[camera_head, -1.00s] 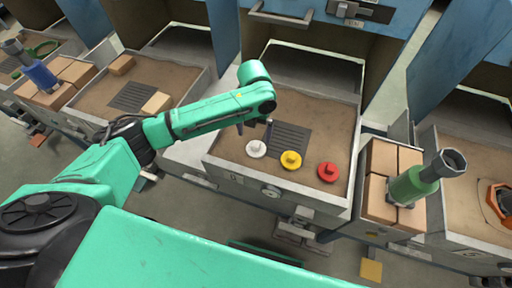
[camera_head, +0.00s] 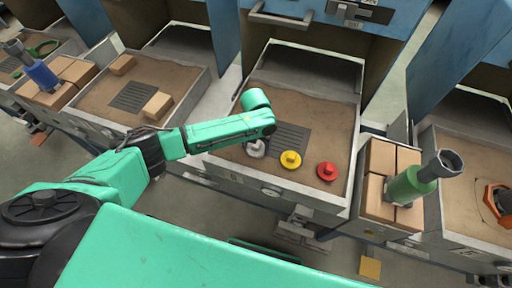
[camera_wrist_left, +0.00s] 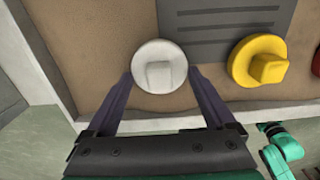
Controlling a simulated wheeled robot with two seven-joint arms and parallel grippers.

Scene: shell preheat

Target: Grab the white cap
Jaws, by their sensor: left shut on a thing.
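The white cap (camera_head: 254,150) sits in the sand-coloured tray (camera_head: 228,160), near its front left, partly hidden by my left arm in the head view. In the left wrist view the white cap (camera_wrist_left: 159,66) is a round disc with a raised square knob. My left gripper (camera_wrist_left: 160,82) has one finger on each side of the cap and is shut on it. The gripper (camera_head: 256,143) is mostly hidden under the wrist in the head view. I cannot tell whether the cap is lifted. My right gripper is not in view.
A yellow cap (camera_head: 291,160) and a red cap (camera_head: 328,171) lie to the right of the white cap. A dark slotted plate (camera_head: 290,138) lies behind them. The tray's front wall is close to the gripper.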

